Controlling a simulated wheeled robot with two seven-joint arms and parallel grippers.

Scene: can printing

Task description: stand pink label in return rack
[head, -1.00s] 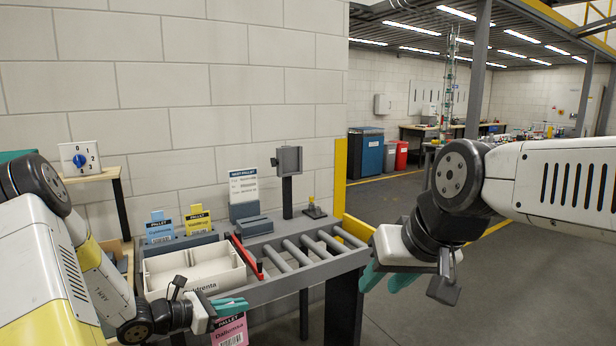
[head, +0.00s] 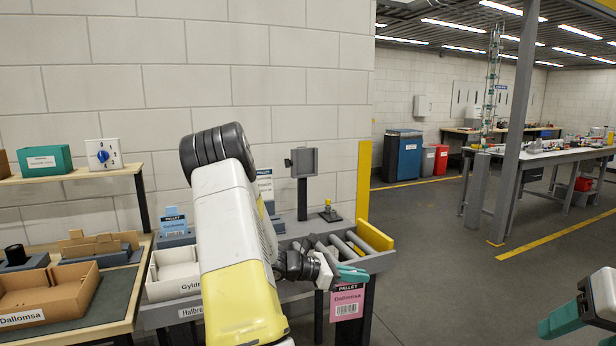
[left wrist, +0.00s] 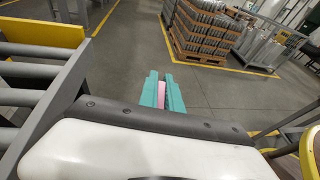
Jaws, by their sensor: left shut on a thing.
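The pink label (head: 347,303), a pallet card with a barcode, hangs upright from my left gripper (head: 352,274) in front of the roller table. The left gripper is shut on its top edge. In the left wrist view, a pink strip (left wrist: 161,94) shows between the teal fingers (left wrist: 162,91). A grey slotted rack (head: 178,240) behind the white crate holds a blue label (head: 174,220). My left arm hides the rack's right part, so I cannot see what stands there. My right gripper (head: 565,318) is at the lower right edge, partly cut off, far from the label.
A white crate (head: 170,289) stands left of my left arm. Rollers (head: 335,245) and a yellow end stop (head: 375,236) lie behind the left gripper. A cardboard box (head: 75,300) is at far left. The floor on the right is clear.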

